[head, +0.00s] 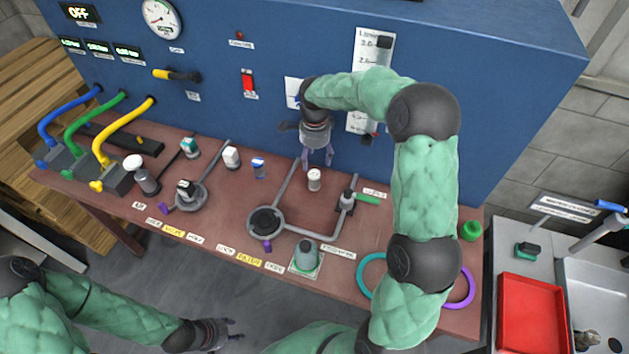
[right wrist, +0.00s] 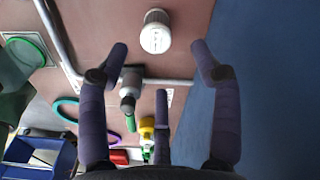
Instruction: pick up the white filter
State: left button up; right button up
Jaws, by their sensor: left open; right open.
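The white filter (head: 314,180) is a small upright ribbed cylinder on the reddish-brown bench, near the pipe fittings. In the right wrist view the white filter (right wrist: 155,32) shows its round end, just beyond the spread fingertips. My right gripper (head: 318,157) is open and empty, pointing down above and behind the filter, close to the blue panel. Its purple fingers (right wrist: 158,62) are apart from the filter. My left gripper (head: 229,332) is open and empty, low in front of the bench, far from the filter.
Grey pipes with a round black fitting (head: 265,222) and a grey valve with a green handle (head: 367,199) lie near the filter. The blue panel (head: 330,55) rises right behind.

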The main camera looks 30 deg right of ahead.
aim_at(315, 172)
jog(key=shift+w+d+f, duration=0.1)
jog(key=shift+w+f, duration=0.05)
jog(key=shift+f, duration=0.45)
notch_tip(315, 172, down, 5)
jog(key=shift+b, duration=0.85)
jog(key=f, duration=0.1)
jog(key=f+b, duration=0.1)
jog(key=f, duration=0.1)
jog(key=f+b, duration=0.1)
jog(key=shift+s+a+f, duration=0.3)
jog(key=shift+a, duration=0.05)
jog(key=shift+f, duration=0.3)
jog(key=shift+r, duration=0.1)
jog(key=c, duration=1.2)
